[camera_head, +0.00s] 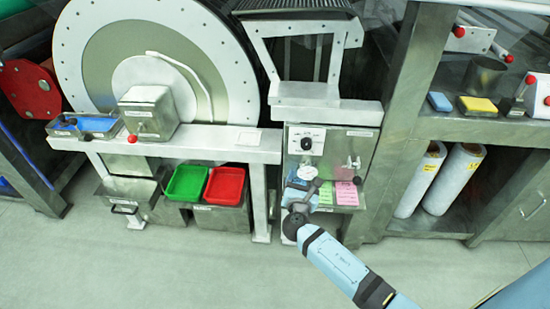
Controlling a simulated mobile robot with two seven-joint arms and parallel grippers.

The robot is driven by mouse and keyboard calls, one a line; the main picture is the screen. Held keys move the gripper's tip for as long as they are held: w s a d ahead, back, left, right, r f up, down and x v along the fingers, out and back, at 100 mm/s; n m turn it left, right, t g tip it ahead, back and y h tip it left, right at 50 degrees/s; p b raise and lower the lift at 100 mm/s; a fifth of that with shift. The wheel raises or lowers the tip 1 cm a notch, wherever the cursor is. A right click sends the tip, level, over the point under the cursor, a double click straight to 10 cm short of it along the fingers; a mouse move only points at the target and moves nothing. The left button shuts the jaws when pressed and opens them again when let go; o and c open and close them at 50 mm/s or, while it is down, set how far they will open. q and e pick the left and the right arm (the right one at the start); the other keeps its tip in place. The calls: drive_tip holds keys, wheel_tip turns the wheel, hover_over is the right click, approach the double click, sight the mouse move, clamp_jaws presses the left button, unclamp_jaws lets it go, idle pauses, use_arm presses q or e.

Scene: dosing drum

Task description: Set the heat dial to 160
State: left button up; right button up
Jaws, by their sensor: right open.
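The heat dial appears to be the small black knob (306,144) on a white plate (318,133), high on the front of the grey metal control box (360,145). The dial's markings are too small to read. My right arm comes in from the lower right. My right gripper (306,181) is open, in front of the box and just below the dial, apart from it in the picture. Its fingers are small and hard to make out against the panel. My left gripper is not in view.
A valve-like fitting (351,164) sits right of the dial. Pink (346,193) and yellow-green (326,192) labels lie below it. To the left are a red tray (224,186), a green tray (186,183) and the large drum (115,45). Shelves stand right; the floor in front is clear.

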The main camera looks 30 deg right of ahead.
sight(306, 147)
use_arm(q)
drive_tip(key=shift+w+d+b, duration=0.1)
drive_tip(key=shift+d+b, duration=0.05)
drive_tip(key=shift+b, duration=0.8)
use_arm(e)
drive_tip(key=x, duration=1.3)
drive_tip(key=shift+w+d+r, duration=0.2)
drive_tip(key=shift+w+d, duration=0.1)
drive_tip(key=shift+c, duration=0.4)
drive_tip(key=c, duration=0.8)
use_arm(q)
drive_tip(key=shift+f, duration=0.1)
use_arm(e)
drive_tip(key=shift+c, duration=0.2)
